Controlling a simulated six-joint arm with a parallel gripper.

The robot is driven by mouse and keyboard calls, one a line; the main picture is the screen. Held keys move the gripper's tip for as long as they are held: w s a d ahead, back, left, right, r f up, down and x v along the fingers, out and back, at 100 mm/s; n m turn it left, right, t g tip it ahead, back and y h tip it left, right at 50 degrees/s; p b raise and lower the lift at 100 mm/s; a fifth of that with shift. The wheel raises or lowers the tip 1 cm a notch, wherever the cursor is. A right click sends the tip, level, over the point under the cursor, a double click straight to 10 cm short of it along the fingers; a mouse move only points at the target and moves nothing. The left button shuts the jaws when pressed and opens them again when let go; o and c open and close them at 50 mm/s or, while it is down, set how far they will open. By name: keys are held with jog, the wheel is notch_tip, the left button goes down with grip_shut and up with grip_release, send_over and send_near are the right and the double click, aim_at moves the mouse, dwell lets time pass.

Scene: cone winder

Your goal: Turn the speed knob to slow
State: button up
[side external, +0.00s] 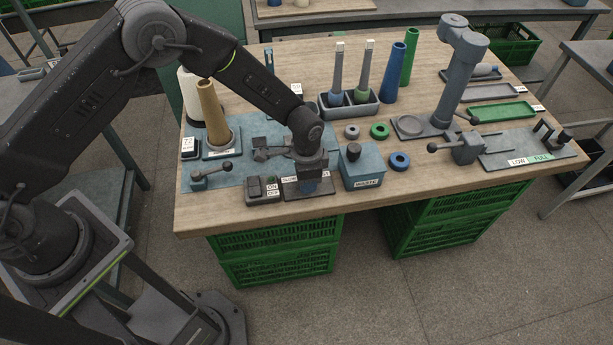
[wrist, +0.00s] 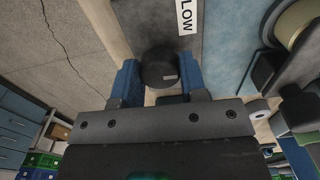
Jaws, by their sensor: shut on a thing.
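The speed knob (wrist: 161,66) is a round black knob in the wrist view, with a small pale mark on its lower right. My gripper (wrist: 159,78) has its two blue fingers on either side of the knob and is shut on it. A white label (wrist: 185,17), partly cut off and reading "LOW", lies up and to the right of the knob. In the side view my gripper (side external: 309,187) points down over the dark knob plate (side external: 322,205) at the table's front edge. There the knob is hidden by the gripper.
An ON/OFF switch box (side external: 262,189) stands close to the left of the gripper, and a blue box (side external: 362,168) with a dark knob close to the right. A tan cone (side external: 211,112) stands behind left. Blue and green rings (side external: 399,161) lie to the right.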

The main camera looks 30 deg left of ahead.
jog(key=n, duration=0.4)
jog(key=shift+n, duration=0.3)
jog(key=n, duration=0.4)
jog(key=shift+n, duration=0.4)
jog(key=o, duration=0.9)
notch_tip(320, 180, up, 14)
jog(key=shift+f, duration=0.1)
dwell(0.3)
